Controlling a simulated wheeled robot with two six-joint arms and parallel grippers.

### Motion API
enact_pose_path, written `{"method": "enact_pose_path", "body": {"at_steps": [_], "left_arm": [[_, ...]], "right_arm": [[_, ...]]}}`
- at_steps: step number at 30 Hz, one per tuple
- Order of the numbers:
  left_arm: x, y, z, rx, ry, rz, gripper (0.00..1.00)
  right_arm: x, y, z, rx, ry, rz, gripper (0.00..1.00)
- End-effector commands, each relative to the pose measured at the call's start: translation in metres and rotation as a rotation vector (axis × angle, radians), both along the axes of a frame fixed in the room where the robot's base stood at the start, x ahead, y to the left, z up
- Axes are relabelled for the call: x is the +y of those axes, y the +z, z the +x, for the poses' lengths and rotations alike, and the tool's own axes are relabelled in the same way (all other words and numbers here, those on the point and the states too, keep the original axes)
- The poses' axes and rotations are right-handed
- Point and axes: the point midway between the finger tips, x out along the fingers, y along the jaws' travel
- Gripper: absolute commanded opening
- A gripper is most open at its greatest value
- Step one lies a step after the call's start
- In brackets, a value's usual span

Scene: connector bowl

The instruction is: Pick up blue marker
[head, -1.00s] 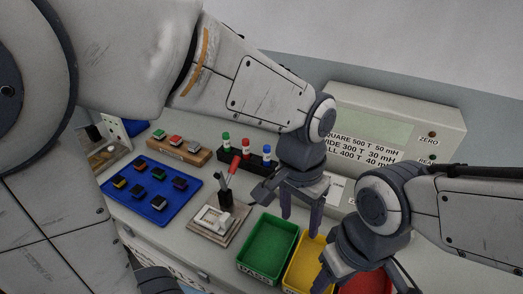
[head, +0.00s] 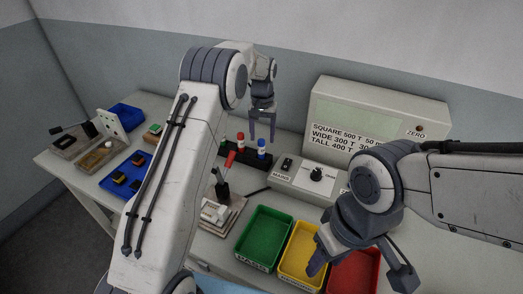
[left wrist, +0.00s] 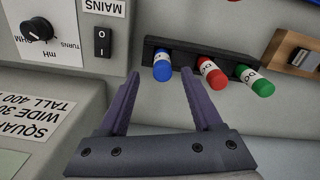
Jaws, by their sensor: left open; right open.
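The blue marker (head: 262,146) stands with its blue cap up at the right end of a black rack (head: 256,163). In the left wrist view the blue marker (left wrist: 162,68) shows between the fingertips, at the left end of the rack (left wrist: 205,54). My left gripper (head: 262,140) is open above the rack; the fingers straddle the marker in the picture, with no contact visible. My right gripper (head: 360,272) is open and empty over the bins at the front right.
A red marker (left wrist: 210,72) and green marker (left wrist: 257,82) stand beside the blue one. The meter box (head: 375,108) and switch panel (head: 306,178) are to the right. A green bin (head: 262,238), yellow bin (head: 300,254) and red bin (head: 352,272) lie in front.

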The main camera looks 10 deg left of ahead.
Motion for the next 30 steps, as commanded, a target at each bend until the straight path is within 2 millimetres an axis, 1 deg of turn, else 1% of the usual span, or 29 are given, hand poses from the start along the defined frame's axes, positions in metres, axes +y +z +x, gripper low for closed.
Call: {"method": "enact_pose_path", "body": {"at_steps": [1,5,7,11,12,15,18,24,26,27,29,30], "left_arm": [[0.0,-0.005,-0.001,0.002,-0.001,0.0,0.67],[0.0,-0.013,0.0,0.001,-0.001,0.0,0.67],[0.001,-0.019,-0.001,0.002,-0.001,0.0,0.67],[0.004,-0.039,-0.001,0.004,-0.001,0.0,0.67],[0.004,-0.046,-0.001,0.004,-0.001,0.0,0.67],[0.004,-0.057,-0.001,0.001,-0.002,0.0,0.67],[0.004,-0.063,0.0,-0.001,-0.002,-0.001,0.67],[0.004,-0.063,0.0,-0.002,-0.002,-0.001,0.67],[0.004,-0.063,0.0,-0.002,-0.002,-0.001,0.44],[0.004,-0.063,0.0,-0.002,-0.002,-0.001,0.28],[0.004,-0.063,0.0,-0.002,-0.002,-0.001,0.05],[0.004,-0.063,0.0,-0.002,-0.002,-0.001,0.0]], "right_arm": [[0.0,0.002,0.0,0.0,0.0,0.0,0.5],[0.0,0.005,0.0,0.0,0.0,0.0,0.5],[0.0,0.009,0.0,0.0,0.0,0.0,0.5],[0.0,0.021,0.0,0.0,0.0,0.0,0.5],[0.0,0.021,0.0,0.0,0.0,0.0,0.5],[0.0,0.023,0.0,0.0,0.0,0.0,0.5],[0.0,0.024,0.0,0.0,0.0,0.0,0.5],[0.0,0.023,0.0,0.0,0.0,0.0,0.5],[0.0,0.023,0.0,0.0,0.0,0.0,0.5],[0.0,0.023,0.0,0.0,0.0,0.0,0.5],[0.0,0.023,0.0,0.0,0.0,0.0,0.5],[0.0,0.023,0.0,0.0,0.0,0.0,0.5]]}}
